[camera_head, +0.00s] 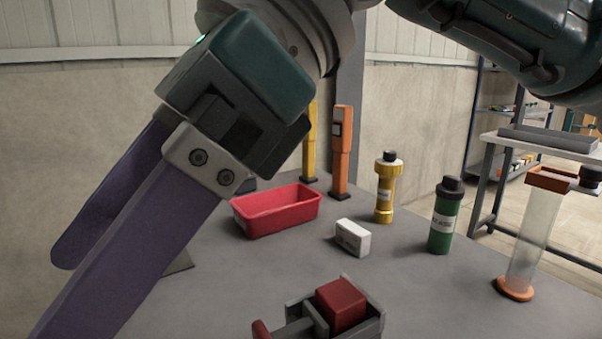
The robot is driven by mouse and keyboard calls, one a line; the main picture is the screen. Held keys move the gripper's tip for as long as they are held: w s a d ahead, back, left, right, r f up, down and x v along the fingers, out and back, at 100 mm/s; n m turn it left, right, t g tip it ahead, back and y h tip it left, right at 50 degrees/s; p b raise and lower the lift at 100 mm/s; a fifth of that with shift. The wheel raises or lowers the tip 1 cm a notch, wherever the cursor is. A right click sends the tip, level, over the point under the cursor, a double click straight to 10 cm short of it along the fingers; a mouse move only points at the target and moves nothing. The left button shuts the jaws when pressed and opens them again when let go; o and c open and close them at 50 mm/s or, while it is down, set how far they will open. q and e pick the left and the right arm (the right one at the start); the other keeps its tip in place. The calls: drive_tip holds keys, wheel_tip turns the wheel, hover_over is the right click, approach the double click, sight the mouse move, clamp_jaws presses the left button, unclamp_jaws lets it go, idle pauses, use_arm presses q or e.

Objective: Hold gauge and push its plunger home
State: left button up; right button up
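No object is clearly marked as the gauge. A yellow cylinder (384,193) with a collar, a pale label and a dark knob stands upright on the grey table (240,285); it may be the gauge, and its knob the plunger. My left gripper (60,300) fills the left side of the view, with long purple fingers pointing down and left. The fingers are apart with nothing seen between them; the nearer tip is cut off by the frame edge. It is well left of the yellow cylinder, not touching it. My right arm shows at the top right, its gripper out of view.
A red bin (277,222), a white labelled box (352,238), a green bottle (444,219) and a clear tube (535,230) with orange ends stand on the table. A grey fixture (372,328) with a red block (341,304) is in front. Orange (340,155) and yellow (310,145) posts stand behind.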

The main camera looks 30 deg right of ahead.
sight(344, 291)
drive_tip(key=d+f+h, duration=0.1)
drive_tip(key=d, duration=0.1)
drive_tip(key=d+f+h, duration=0.1)
drive_tip(key=d+h, duration=0.1)
drive_tip(key=d, duration=0.1)
drive_tip(key=d+f+h, duration=0.2)
drive_tip(key=d, duration=0.1)
drive_tip(key=shift+w+d, duration=0.1)
drive_tip(key=shift+w, duration=0.1)
drive_tip(key=d+h, duration=0.1)
drive_tip(key=d, duration=0.1)
drive_tip(key=d+h, duration=0.1)
drive_tip(key=d, duration=0.1)
drive_tip(key=d+h, duration=0.2)
drive_tip(key=shift+w+d+f, duration=0.15)
drive_tip(key=shift+d+f, duration=0.35)
drive_tip(key=shift+d, duration=0.1)
wheel_tip(344, 291, down, 10)
drive_tip(key=shift+r, duration=0.25)
drive_tip(key=shift+c, duration=0.4)
clamp_jaws()
